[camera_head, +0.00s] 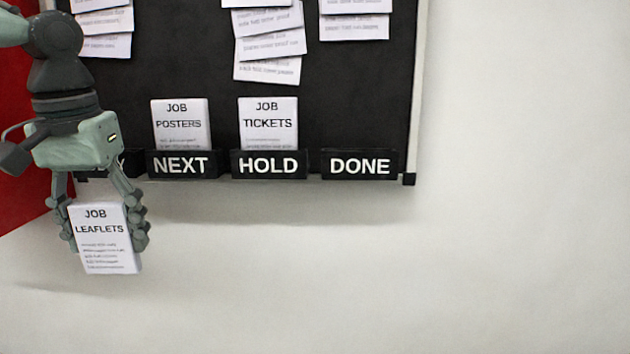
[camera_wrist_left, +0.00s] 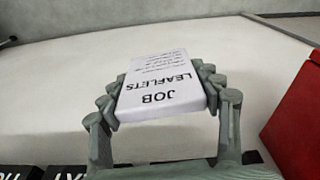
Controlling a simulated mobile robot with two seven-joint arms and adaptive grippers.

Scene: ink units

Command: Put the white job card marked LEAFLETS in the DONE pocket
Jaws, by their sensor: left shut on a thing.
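The white job card marked LEAFLETS (camera_head: 106,247) is held upright in my left gripper (camera_head: 106,223), in front of the wall below the board's left end. The fingers press on its two side edges. The card (camera_wrist_left: 158,83) also shows between the fingers of my left gripper (camera_wrist_left: 164,96) in the left wrist view, its lettering upside down. The DONE pocket (camera_head: 360,165) is at the right end of the board's bottom row. No card shows in it. My right gripper is not in view.
The POSTERS card (camera_head: 181,122) stands in the NEXT pocket (camera_head: 181,165), the TICKETS card (camera_head: 268,122) in the HOLD pocket (camera_head: 268,165). Another pocket is mostly hidden behind my left gripper. Loose papers hang higher on the black board (camera_head: 340,95). A red surface (camera_head: 22,195) is at left.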

